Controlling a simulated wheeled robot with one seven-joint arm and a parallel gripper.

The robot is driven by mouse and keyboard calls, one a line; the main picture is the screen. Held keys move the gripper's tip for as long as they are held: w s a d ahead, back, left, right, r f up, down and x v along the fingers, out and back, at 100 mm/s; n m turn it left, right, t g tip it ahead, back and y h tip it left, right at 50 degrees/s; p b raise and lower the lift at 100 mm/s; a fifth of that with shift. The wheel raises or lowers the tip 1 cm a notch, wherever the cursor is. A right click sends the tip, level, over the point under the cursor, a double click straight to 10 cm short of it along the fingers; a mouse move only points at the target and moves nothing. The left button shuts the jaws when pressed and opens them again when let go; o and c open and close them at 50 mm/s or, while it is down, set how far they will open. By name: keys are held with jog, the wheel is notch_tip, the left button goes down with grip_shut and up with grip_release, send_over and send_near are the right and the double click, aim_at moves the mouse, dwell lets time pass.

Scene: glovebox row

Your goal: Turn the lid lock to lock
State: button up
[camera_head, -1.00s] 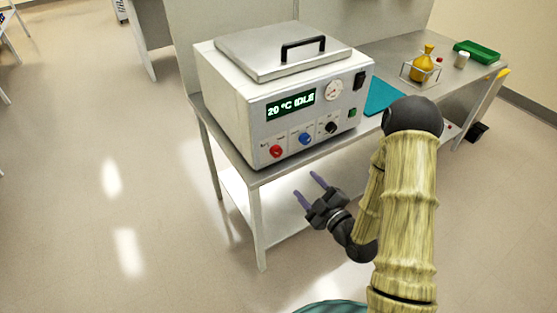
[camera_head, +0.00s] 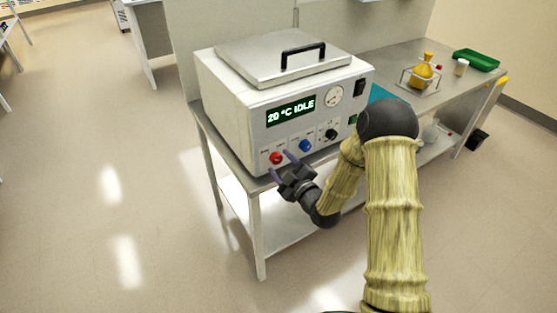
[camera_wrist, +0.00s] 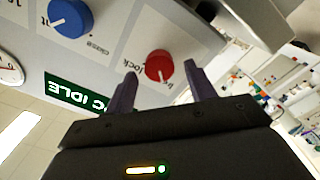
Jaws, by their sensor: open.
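The lid lock is the red knob (camera_head: 276,158) at the lower left of the bath's front panel. In the wrist view the red knob (camera_wrist: 159,66) shows a white pointer mark, and part of the word "lock" is printed beside it. My gripper (camera_head: 279,165) is open just in front of the panel. In the wrist view its two purple fingers (camera_wrist: 158,88) point at the panel on either side of the red knob, with the knob beyond the gap. I cannot tell whether they touch it. The grey-white bath unit (camera_head: 230,100) has its metal lid (camera_head: 283,55) closed.
A blue knob (camera_head: 306,145) and a black knob (camera_head: 331,134) sit to the right on the same panel. The display (camera_head: 291,110) reads "20 °C IDLE". A yellow flask (camera_head: 422,72) and a green tray (camera_head: 476,60) stand farther right on the bench.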

jog(key=shift+x, duration=1.1)
jog(key=c, duration=1)
jog(key=shift+o, duration=0.2)
jog(key=shift+f+m, duration=0.1)
jog(key=shift+m, duration=0.3)
jog(key=m+b, duration=0.2)
jog(key=m, duration=0.1)
jog(key=m+b, duration=0.1)
jog(key=m, duration=0.3)
jog(key=shift+d+m, duration=0.1)
jog(key=shift+m, duration=0.3)
jog(key=m, duration=0.4)
jog(key=shift+m, duration=0.3)
jog(key=m, duration=0.4)
jog(key=shift+m, duration=0.4)
